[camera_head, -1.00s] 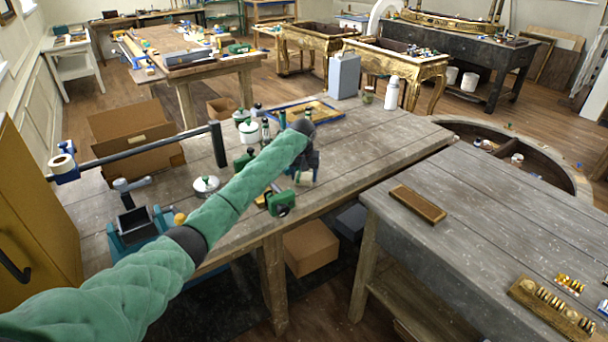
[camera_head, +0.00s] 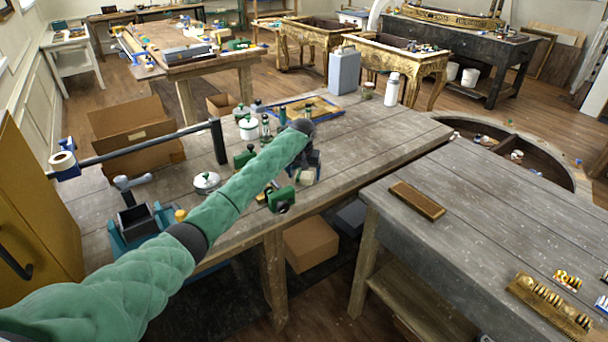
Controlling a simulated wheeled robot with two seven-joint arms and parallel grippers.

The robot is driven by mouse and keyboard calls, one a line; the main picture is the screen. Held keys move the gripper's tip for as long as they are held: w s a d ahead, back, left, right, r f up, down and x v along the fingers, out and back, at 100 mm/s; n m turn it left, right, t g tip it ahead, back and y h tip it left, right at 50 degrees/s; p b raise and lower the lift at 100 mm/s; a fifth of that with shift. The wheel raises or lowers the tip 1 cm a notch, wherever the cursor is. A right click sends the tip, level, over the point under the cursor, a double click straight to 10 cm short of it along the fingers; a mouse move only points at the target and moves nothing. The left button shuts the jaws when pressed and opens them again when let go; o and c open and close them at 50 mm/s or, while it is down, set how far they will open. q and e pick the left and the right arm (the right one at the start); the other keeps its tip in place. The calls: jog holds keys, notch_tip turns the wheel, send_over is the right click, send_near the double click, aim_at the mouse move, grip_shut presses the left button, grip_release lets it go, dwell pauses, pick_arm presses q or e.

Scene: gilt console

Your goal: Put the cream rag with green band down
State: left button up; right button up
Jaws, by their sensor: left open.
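My left arm reaches in from the left over the wooden workbench (camera_head: 370,150). Its dark left gripper (camera_head: 306,168) points down near the bench's front edge and is open. A small cream patch (camera_head: 306,177), probably the cream rag, shows at the bench top right under the fingers. Its green band cannot be made out, and the gripper and wrist hide part of it. Whether the fingers still touch it cannot be told. My right gripper is not in view.
A green-and-black tool (camera_head: 281,199) is left of the gripper at the bench edge. White lidded pots (camera_head: 248,128), a blue-rimmed tray (camera_head: 312,107), a grey canister (camera_head: 343,72) and a white bottle (camera_head: 392,90) stand behind. Bench top to the right is clear.

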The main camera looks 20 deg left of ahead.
aim_at(303, 178)
pick_arm(q)
jog(key=shift+r, duration=0.35)
notch_tip(303, 178, up, 11)
jog(key=s+b, duration=0.1)
jog(key=b, duration=0.2)
jog(key=shift+s+b, duration=0.35)
jog(key=shift+b, duration=0.05)
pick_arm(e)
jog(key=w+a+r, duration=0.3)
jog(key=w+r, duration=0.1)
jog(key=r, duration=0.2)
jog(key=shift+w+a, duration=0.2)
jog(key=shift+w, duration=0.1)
pick_arm(q)
jog(key=shift+d+r, duration=0.1)
jog(key=shift+r, duration=0.05)
